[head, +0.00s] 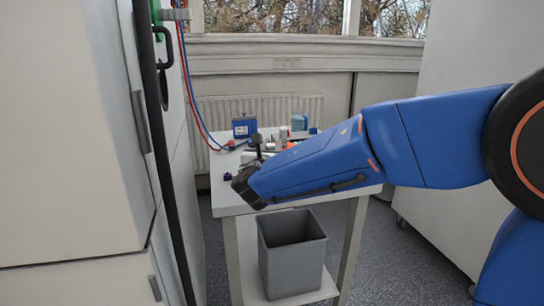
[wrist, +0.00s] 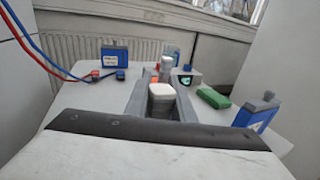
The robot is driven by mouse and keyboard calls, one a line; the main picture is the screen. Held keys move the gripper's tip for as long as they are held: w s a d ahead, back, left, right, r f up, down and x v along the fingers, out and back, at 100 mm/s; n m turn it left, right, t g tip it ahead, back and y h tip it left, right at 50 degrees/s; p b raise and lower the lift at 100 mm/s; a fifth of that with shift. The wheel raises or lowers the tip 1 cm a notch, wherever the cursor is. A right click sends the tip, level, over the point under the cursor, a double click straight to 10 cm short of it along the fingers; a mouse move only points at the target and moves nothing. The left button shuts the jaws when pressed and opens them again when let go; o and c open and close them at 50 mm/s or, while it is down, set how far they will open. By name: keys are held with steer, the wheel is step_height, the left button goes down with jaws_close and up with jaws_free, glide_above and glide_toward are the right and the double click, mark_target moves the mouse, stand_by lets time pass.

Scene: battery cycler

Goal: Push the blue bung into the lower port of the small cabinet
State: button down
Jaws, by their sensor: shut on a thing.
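My gripper (wrist: 162,104) reaches forward over the white table in the wrist view. Its grey fingers are closed around a small block with a white top (wrist: 162,90). The lower part of this block is hidden between the fingers. I cannot identify the block as the blue bung.
The white table (head: 226,208) bears a blue battery box (head: 244,127), also in the wrist view (wrist: 114,55), red and blue cable ends, a green block (wrist: 213,98) and another blue box (wrist: 256,112). A grey bin (head: 292,250) stands below. Tall cabinets (head: 65,130) rise at left.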

step_height(320, 180, up, 14)
steer(key=shift+r, duration=0.15)
stand_by(0.7)
steer(key=shift+s, duration=0.1)
